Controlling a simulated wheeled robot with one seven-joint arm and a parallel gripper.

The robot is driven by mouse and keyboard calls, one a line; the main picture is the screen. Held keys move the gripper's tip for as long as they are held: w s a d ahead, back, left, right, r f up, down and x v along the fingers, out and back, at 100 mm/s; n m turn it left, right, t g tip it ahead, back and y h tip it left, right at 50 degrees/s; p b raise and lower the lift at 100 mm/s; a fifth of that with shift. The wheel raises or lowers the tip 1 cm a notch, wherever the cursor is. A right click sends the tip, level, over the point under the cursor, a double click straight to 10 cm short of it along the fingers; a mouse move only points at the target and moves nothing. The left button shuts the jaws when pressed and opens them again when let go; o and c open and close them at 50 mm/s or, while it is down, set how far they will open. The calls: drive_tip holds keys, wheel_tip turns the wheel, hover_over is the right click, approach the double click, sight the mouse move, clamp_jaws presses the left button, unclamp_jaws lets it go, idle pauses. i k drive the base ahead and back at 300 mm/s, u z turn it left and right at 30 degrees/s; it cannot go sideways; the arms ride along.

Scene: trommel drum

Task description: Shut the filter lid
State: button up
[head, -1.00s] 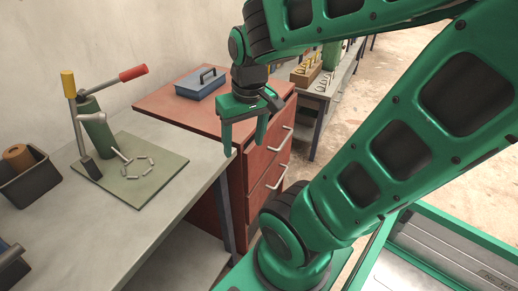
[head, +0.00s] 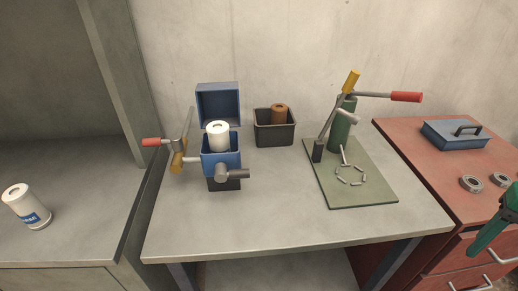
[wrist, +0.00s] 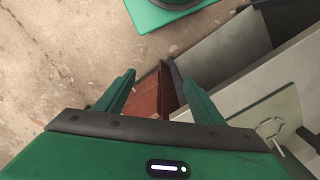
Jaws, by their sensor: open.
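The blue filter housing (head: 222,160) stands on the grey workbench, left of its middle. Its blue lid (head: 219,105) is raised at the back, open. A white filter cartridge (head: 218,136) stands upright in the housing and sticks out above the rim. My gripper (wrist: 155,90) shows in the wrist view with its two green fingers apart and nothing between them. In the head view, only a green part of my arm or gripper shows at the right edge, beside the red cabinet, far to the right of the housing.
On the workbench (head: 300,232), a black bin (head: 272,134) holds a brown roll, and a green lever press (head: 342,125) stands on a green mat. A red-handled valve (head: 165,143) is at the housing's left. The bench front is clear.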

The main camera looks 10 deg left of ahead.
sight(216, 101)
drive_tip(key=k, duration=0.65)
drive_tip(key=u, duration=0.65)
drive_tip(key=i, duration=1.1)
drive_tip(key=u, duration=0.15)
